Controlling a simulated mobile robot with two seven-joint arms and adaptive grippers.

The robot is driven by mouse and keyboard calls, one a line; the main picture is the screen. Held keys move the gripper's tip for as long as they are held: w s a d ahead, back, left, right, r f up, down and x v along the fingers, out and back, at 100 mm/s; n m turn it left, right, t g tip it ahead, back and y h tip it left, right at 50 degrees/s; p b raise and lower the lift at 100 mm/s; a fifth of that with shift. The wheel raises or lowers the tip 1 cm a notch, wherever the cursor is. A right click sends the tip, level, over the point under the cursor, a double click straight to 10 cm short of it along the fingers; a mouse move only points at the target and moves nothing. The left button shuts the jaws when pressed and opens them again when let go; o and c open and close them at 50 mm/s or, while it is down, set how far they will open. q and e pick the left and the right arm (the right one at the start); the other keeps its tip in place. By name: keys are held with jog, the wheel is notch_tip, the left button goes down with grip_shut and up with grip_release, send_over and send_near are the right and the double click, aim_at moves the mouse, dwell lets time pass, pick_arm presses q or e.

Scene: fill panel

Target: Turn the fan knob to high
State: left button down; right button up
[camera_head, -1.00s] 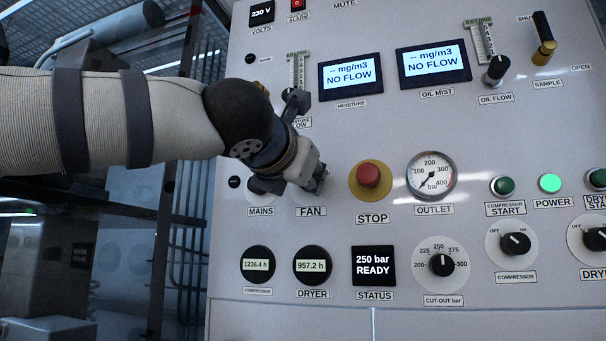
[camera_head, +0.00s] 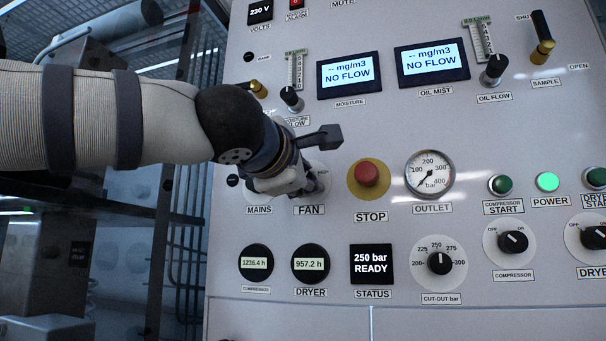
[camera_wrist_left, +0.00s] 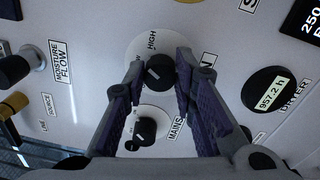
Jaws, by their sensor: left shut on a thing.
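The black fan knob (camera_wrist_left: 160,70) sits on a round white plate (camera_wrist_left: 139,47) with a HIGH label at its edge, in the left wrist view. A light line marks the knob's face; I cannot tell its exact setting. My left gripper (camera_wrist_left: 160,76) is shut on the knob, one finger on each side. In the head view my left gripper (camera_head: 314,186) is at the panel just above the FAN label (camera_head: 309,210) and hides the knob. The right gripper is not in view.
The red STOP button (camera_head: 367,174) is close to the right of my gripper. The black mains knob (camera_wrist_left: 145,130) is beside the fan knob. The moisture flow knob (camera_head: 291,98) is above my wrist. The dryer hour display (camera_head: 311,264) is below.

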pick_arm(q)
jog(key=m, duration=0.5)
jog(key=shift+a+m, duration=0.15)
jog(key=shift+m, duration=0.15)
jog(key=shift+r, duration=0.1)
dwell(0.4)
jog(key=c, duration=1.5)
grip_release()
jog(key=shift+o, duration=0.9)
jog(key=shift+w, duration=0.2)
jog(key=v, duration=0.7)
jog(key=shift+s+f, duration=0.2)
jog(key=shift+s, duration=0.05)
jog(key=shift+a, duration=0.1)
